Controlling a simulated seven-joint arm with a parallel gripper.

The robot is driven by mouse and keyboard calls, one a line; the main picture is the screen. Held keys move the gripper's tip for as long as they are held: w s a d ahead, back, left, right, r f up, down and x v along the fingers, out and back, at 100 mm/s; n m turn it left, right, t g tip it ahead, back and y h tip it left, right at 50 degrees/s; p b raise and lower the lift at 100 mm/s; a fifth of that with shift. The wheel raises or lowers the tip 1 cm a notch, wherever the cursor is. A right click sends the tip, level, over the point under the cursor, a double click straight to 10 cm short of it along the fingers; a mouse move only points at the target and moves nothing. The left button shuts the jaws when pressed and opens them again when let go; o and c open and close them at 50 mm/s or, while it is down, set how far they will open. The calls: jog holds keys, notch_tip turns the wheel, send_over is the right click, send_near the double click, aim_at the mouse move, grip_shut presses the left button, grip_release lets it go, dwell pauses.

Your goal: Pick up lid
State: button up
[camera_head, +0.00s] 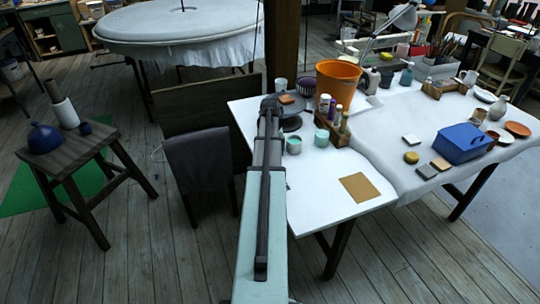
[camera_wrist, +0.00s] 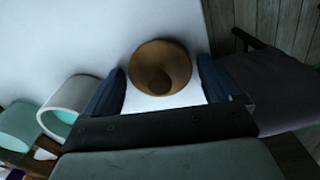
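The lid (camera_wrist: 178,58) is a round brown piece with a darker round knob at its middle. In the wrist view it lies on the white tabletop. My gripper (camera_wrist: 161,68) is open, with one dark blue finger on each side of the lid and a gap between each finger and the rim. Nothing is held. In the head view my gripper's end (camera_head: 270,104) is over the left part of the table. I cannot make out the lid there; my arm appears to hide it.
Mint cups (camera_head: 294,144) stand close by; in the wrist view a pale mint cup (camera_wrist: 66,101) is left of my fingers. A wooden bottle crate (camera_head: 340,137) and orange bucket (camera_head: 338,84) stand to the right. A cloth-draped chair (camera_head: 199,160) is beyond the left table edge.

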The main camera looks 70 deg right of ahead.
jog(key=c, duration=0.8)
jog(key=shift+r, duration=0.15)
jog(key=shift+c, duration=0.2)
notch_tip(320, 180, up, 9)
jog(key=shift+f, duration=0.2)
jog(key=shift+s+r, duration=0.1)
jog(key=shift+r, duration=0.2)
jog(key=s+d+r+m, duration=0.1)
jog(key=s+d+r, duration=0.2)
jog(key=s+d, duration=0.4)
jog(key=shift+s+d, duration=0.2)
jog(key=shift+d, duration=0.2)
